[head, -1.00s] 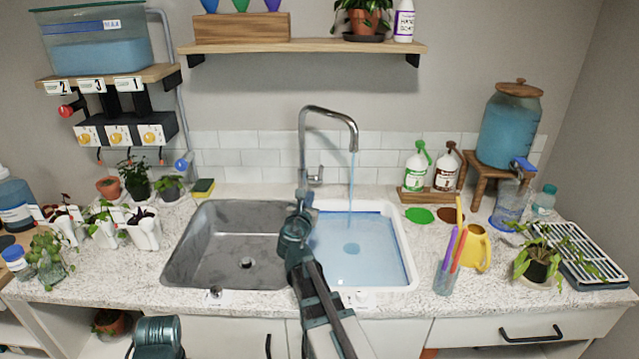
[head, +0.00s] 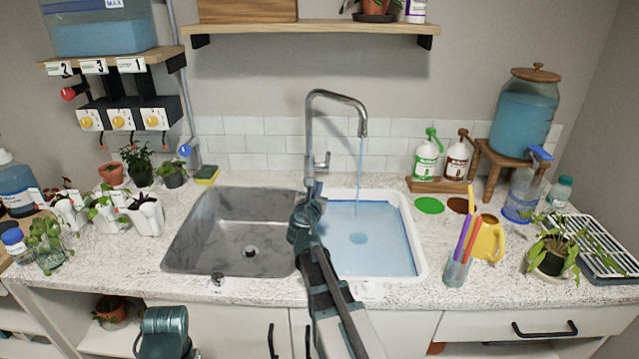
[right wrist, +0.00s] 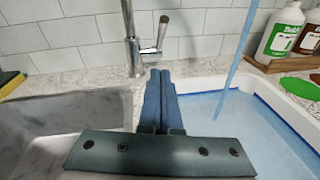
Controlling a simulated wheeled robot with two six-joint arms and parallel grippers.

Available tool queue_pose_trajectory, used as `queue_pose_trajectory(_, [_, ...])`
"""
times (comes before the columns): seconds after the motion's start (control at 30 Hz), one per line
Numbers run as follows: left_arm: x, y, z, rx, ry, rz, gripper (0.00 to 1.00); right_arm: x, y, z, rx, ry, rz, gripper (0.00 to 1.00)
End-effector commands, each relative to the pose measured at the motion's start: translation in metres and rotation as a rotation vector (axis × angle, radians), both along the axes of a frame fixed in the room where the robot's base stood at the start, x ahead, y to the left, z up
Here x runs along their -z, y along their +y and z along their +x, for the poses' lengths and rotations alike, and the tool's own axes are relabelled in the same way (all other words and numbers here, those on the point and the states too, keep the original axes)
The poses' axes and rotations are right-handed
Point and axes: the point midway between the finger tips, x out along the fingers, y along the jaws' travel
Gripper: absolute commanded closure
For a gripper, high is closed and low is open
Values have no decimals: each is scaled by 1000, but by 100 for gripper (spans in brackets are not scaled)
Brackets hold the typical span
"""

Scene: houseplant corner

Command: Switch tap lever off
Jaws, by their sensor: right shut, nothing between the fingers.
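The metal tap (head: 310,130) stands behind the double sink, with a tall bent spout. Its small lever (head: 322,161) is on the right side of the tap body, and shows in the right wrist view (right wrist: 163,28) tilted upward. A blue water stream (head: 360,175) runs from the spout into the right basin. My right gripper (head: 313,184) is shut and empty, pointing at the tap base. In the right wrist view, its fingertips (right wrist: 160,73) are just below and in front of the lever, seemingly apart from it.
The left basin (head: 205,235) is empty; the right basin (head: 415,245) holds blue water. A sponge (head: 207,173) lies left of the tap. Soap bottles (head: 427,158), a yellow watering can (head: 488,240) and a pen cup (head: 456,271) stand at right. Potted plants stand at left.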

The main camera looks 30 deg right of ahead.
Motion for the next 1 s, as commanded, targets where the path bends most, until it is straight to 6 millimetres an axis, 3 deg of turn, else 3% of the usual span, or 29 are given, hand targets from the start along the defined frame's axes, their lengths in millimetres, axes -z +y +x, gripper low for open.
queue_pose_trajectory(0.1, [4, 0, 0, 0, 0, 0, 32, 4, -18, 24, 1, 0, 0, 100])
queue_pose_trajectory(0.4, [4, 0, 0, 0, 0, 0, 32, 4, -54, 66, 1, 0, 0, 100])
queue_pose_trajectory(0.6, [-14, 0, 0, 0, 0, 0, 32, -14, -66, 77, 0, 1, -1, 100])
queue_pose_trajectory(1.0, [-17, 0, 0, 0, 0, 0, 32, -17, -71, 81, -1, 0, -1, 100])
